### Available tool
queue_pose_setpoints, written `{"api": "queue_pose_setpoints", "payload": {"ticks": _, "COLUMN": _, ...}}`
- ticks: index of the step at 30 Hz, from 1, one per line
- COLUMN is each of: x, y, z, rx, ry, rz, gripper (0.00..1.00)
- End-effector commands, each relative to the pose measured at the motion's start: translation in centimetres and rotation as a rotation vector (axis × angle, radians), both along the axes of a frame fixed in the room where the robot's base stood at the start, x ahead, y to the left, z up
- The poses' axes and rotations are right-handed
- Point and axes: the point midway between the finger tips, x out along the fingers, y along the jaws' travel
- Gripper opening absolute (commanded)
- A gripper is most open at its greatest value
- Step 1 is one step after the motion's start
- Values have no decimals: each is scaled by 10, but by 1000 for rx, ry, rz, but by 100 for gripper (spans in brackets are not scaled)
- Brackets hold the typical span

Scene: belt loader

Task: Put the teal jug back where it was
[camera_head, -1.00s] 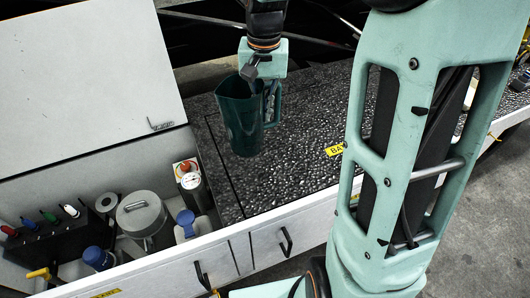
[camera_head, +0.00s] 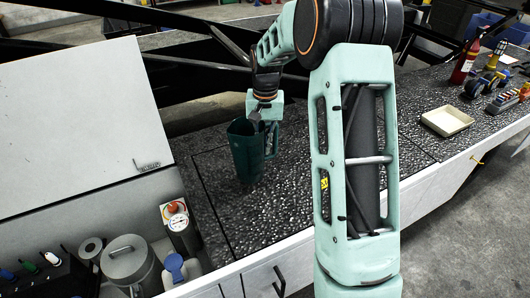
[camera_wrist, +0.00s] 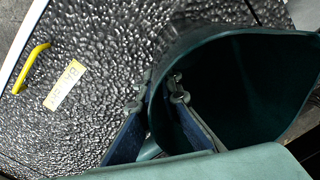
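The teal jug (camera_head: 243,152) is upright over the dark speckled worktop, left of my raised arm. I cannot tell whether its base touches the surface. In the wrist view the jug's open mouth (camera_wrist: 235,85) fills the right and looks empty. My gripper's fingers (camera_wrist: 160,103) are on either side of the jug's near wall, one finger over the mouth and one outside, closed on it. The handle is mostly hidden there.
The speckled worktop (camera_head: 215,215) is clear around the jug. A cream tray (camera_head: 446,121) and a red bottle (camera_head: 465,62) stand far right. A yellow handle (camera_wrist: 31,68) edges the worktop.

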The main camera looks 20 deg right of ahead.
Motion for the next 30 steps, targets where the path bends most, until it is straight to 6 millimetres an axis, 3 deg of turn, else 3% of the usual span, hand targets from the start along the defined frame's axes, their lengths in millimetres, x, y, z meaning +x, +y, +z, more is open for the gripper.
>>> {"api": "queue_pose_setpoints", "payload": {"ticks": 8, "x": 10, "y": -7, "z": -14, "rx": 0, "ry": 0, "rz": -1, "gripper": 0}}
{"api": "queue_pose_setpoints", "payload": {"ticks": 15, "x": 10, "y": -7, "z": -44, "rx": 0, "ry": 0, "rz": -1, "gripper": 0}}
{"api": "queue_pose_setpoints", "payload": {"ticks": 26, "x": 10, "y": -7, "z": -49, "rx": 0, "ry": -1, "rz": 0, "gripper": 0}}
{"api": "queue_pose_setpoints", "payload": {"ticks": 27, "x": 10, "y": -7, "z": -48, "rx": 1, "ry": -1, "rz": 0, "gripper": 9}}
{"api": "queue_pose_setpoints", "payload": {"ticks": 30, "x": 10, "y": -7, "z": -48, "rx": 0, "ry": -1, "rz": -1, "gripper": 20}}
